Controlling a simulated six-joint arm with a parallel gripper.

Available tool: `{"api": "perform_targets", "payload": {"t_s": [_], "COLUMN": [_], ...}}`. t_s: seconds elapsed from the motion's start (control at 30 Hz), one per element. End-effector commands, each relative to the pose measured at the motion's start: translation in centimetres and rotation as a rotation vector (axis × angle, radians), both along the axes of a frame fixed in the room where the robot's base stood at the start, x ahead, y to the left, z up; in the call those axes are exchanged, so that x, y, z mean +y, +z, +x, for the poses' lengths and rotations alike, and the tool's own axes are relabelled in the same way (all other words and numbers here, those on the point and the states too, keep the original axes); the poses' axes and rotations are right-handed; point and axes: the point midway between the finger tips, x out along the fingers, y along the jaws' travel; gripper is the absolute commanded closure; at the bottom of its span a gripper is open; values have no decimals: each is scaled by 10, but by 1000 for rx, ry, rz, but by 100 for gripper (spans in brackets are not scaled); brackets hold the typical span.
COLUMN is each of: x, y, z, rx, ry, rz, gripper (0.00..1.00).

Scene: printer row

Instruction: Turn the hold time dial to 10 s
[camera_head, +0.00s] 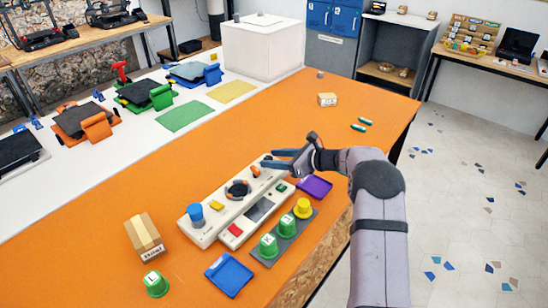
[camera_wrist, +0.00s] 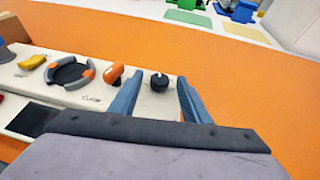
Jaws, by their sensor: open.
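A long cream control panel (camera_head: 212,232) lies on the orange table. In the wrist view, a small black knob (camera_wrist: 159,82) with a pale mark on top stands at the panel's far end. My gripper (camera_head: 268,161) is over that end; in the wrist view its blue-grey fingers (camera_wrist: 160,90) are open on either side of the black knob, with gaps visible. I cannot tell whether this knob is the hold time dial. An orange knob (camera_wrist: 113,73) and a round dark dial with a grey ring (camera_wrist: 70,74) sit beside it. No readable hold time marking shows.
A blue knob (camera_head: 196,213) and yellow lever (camera_head: 217,205) are on the near part of the panel. Green cups (camera_head: 268,246), a purple tray (camera_head: 315,187), a blue tray (camera_head: 229,274) and a box (camera_head: 145,234) surround it.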

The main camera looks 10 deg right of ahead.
Motion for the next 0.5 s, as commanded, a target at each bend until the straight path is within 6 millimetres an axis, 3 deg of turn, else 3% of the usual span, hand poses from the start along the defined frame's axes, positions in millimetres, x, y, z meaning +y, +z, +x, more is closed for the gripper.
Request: {"api": "perform_targets", "payload": {"t_s": [0.3,0.47,0.5], "x": [2,1,1], "y": [-1,-1,-1], "z": [1,1,1], "rx": [-1,-1,-1], "ry": [-1,-1,0], "rz": [1,1,1], "gripper": [57,95,98]}}
